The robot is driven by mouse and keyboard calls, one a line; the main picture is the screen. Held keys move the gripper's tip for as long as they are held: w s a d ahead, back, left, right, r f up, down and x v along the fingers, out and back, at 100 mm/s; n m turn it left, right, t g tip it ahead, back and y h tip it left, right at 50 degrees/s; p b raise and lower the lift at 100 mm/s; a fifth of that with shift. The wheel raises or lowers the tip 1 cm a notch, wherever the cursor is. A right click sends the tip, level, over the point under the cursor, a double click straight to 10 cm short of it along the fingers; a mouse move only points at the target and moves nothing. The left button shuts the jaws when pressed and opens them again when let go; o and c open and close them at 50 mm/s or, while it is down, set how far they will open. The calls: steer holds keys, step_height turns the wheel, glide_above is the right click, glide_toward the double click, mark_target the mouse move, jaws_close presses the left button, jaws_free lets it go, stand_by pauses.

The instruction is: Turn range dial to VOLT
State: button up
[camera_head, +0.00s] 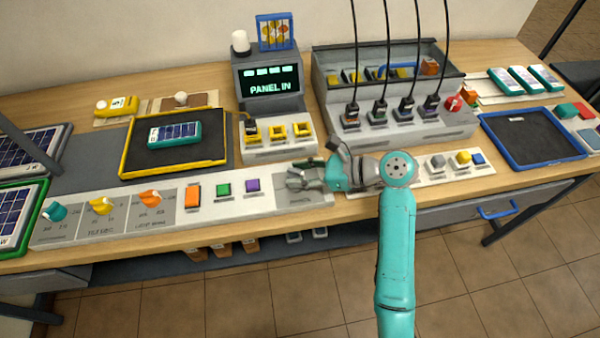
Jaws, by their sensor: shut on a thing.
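My gripper (298,179) reaches in from the right, low over a grey panel section (318,197) in the middle of the long control strip. It is shut on what appears to be the range dial, which its fingers hide. The small lettering on that section is too blurred to read, so the dial's setting cannot be told. Three other dials show at the left of the strip: a teal dial (53,212), a yellow dial (101,206) and an orange dial (150,197).
Orange (193,196), green (223,189) and purple (252,185) buttons lie left of my gripper. A display (271,81) reads "PANEL IN". A yellow-rimmed tray (127,160) holds a small solar panel (175,134). Black cables hang into a grey socket unit (455,126) behind my arm.

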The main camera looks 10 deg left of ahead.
stand_by(0.4)
steer(key=o, duration=1.1)
steer(key=shift+o, duration=0.2)
steer(key=shift+d, duration=0.1)
steer(key=v, duration=1.2)
steer(key=shift+w, duration=0.2)
